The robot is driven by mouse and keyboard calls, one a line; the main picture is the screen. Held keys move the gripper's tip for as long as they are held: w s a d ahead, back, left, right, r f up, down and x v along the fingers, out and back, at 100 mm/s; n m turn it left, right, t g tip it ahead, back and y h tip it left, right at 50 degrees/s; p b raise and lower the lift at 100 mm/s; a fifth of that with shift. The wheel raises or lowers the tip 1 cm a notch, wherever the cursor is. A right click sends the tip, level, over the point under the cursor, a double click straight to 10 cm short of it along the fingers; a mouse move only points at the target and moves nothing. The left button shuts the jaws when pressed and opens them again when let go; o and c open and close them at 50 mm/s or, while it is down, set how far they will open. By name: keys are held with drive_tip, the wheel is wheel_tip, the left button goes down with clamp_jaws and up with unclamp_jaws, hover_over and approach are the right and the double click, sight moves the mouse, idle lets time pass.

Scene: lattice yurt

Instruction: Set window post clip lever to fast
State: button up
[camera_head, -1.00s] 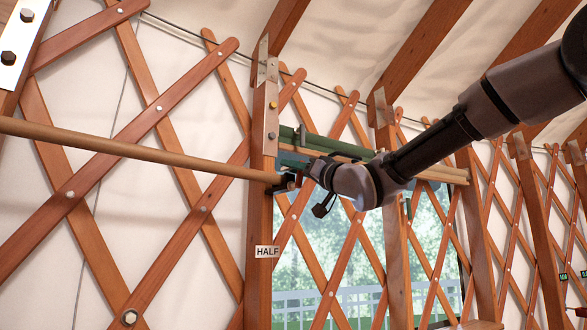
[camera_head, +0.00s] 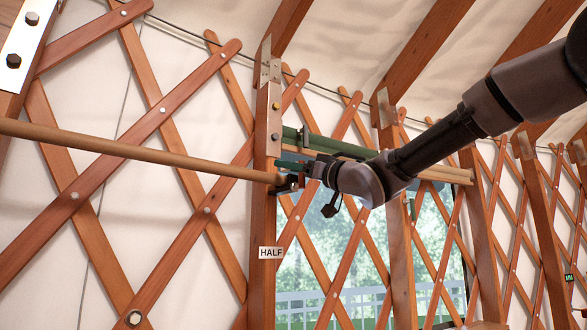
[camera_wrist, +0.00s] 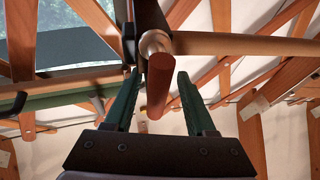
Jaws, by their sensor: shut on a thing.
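The clip lever (camera_wrist: 158,95) shows in the wrist view as a reddish-brown rod running from a metal hub (camera_wrist: 155,42) on a dark clip body. My gripper (camera_wrist: 158,78) has its two green fingers on either side of the rod and is shut on it. In the head view my gripper (camera_head: 288,166) is at the window post (camera_head: 264,215), just above the black clip (camera_head: 287,184). The lever itself is mostly hidden there. I see no label reading fast.
A long wooden pole (camera_head: 130,151) runs from the left to the clip. Crossed lattice slats (camera_head: 160,111) line the wall around the post. A green roll (camera_head: 335,146) lies along the top of the window (camera_head: 322,245), right behind my gripper. More posts stand to the right.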

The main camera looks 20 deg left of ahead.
drive_tip(key=shift+w, duration=0.1)
idle(0.3)
drive_tip(key=v, duration=1.1)
